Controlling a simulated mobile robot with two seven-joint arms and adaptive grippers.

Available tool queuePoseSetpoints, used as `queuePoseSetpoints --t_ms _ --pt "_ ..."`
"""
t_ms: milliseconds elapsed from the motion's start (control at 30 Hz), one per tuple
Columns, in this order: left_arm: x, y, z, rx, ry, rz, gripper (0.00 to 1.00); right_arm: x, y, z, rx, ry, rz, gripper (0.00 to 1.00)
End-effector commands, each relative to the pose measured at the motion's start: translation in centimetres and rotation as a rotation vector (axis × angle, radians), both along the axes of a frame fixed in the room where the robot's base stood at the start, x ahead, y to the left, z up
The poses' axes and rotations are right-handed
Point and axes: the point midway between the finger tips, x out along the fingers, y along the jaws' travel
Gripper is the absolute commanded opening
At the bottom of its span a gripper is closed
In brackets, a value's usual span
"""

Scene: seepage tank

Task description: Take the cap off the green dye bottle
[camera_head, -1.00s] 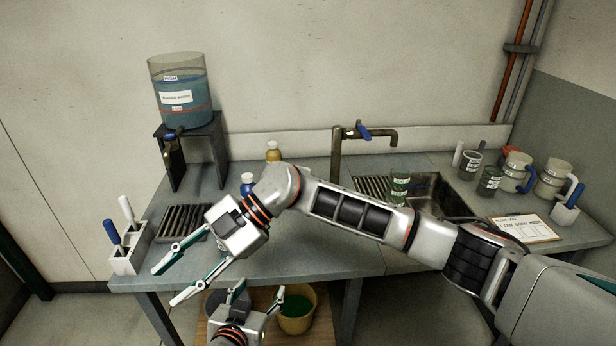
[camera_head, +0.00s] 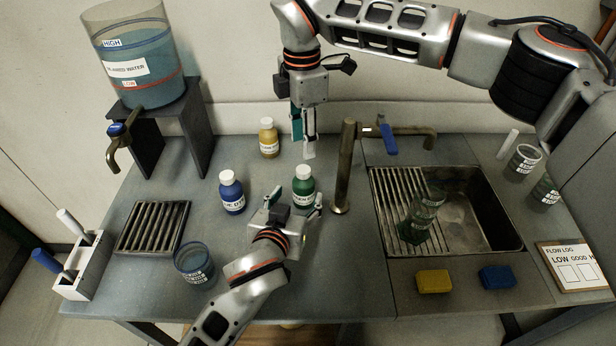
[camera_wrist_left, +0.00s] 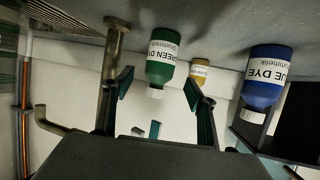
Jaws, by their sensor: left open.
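The green dye bottle (camera_head: 304,188) stands upright on the bench left of the tap, with its white cap (camera_head: 303,172) on. My left gripper (camera_head: 296,206) is open at the near side of this bottle. In the left wrist view, which is upside down, the green bottle (camera_wrist_left: 162,62) shows between the two spread fingers (camera_wrist_left: 157,90), with its cap (camera_wrist_left: 154,93) at the lower end. I cannot tell whether the fingers touch it. My right gripper (camera_head: 304,142) points down behind the green bottle, above the bench. It looks empty, and its finger gap is unclear.
The blue dye bottle (camera_head: 231,193) stands left of the green one, and a yellow bottle (camera_head: 268,138) stands behind. A cup (camera_head: 193,262) is at front left. The tap post (camera_head: 346,170) is close on the right, beside the sink (camera_head: 490,215). The water tank (camera_head: 140,60) is at back left.

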Motion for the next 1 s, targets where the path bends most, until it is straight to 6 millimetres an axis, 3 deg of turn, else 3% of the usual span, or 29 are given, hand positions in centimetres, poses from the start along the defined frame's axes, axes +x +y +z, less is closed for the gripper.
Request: queuePoseSetpoints --t_ms 533,967,1000 --pt "6.0 -1.5 -2.6 0.002 0.000 -0.001 0.57 0.0 0.0 0.0 -0.001 0.000 -0.001 0.37" --pt "6.8 -1.7 -2.9 0.000 0.000 0.000 0.57 0.0 0.0 0.0 -0.001 0.000 0.000 0.37" --pt "6.8 -1.7 -2.9 0.000 0.000 0.000 0.47 0.0 0.0 0.0 -0.001 0.000 0.000 0.37"
